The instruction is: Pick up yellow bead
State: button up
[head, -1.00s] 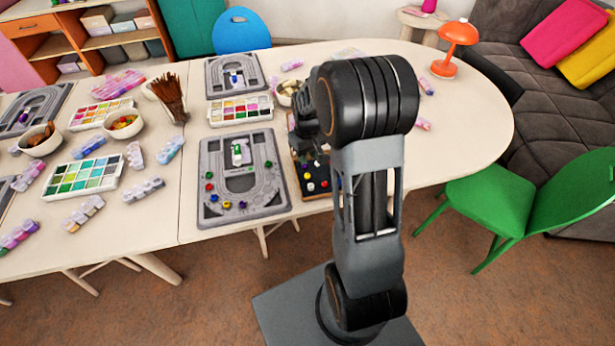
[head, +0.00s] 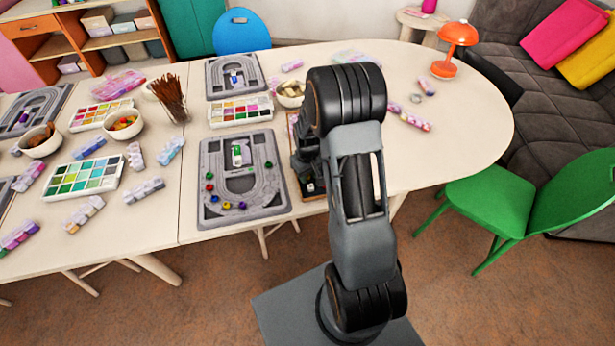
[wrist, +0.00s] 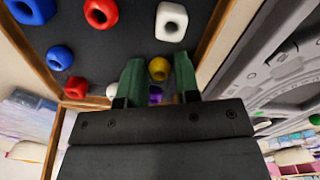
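A yellow bead (wrist: 158,68) lies on the dark tray (wrist: 125,40) and shows in the wrist view between the two green fingertips of my gripper (wrist: 158,58). The fingers are apart, with a gap on each side of the bead. A purple bead (wrist: 155,95) is partly hidden just below it in the picture. In the head view my arm covers most of the tray, and the yellow bead on it cannot be seen.
Near the fingers lie a white bead (wrist: 112,90), a red bead (wrist: 75,87), a blue bead (wrist: 60,57) and a larger white bead (wrist: 171,22). The tray has a wooden rim. A grey bead board (head: 243,212) with several beads lies just left of the tray.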

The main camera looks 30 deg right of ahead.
grip_shut()
jog(key=shift+r, duration=0.15)
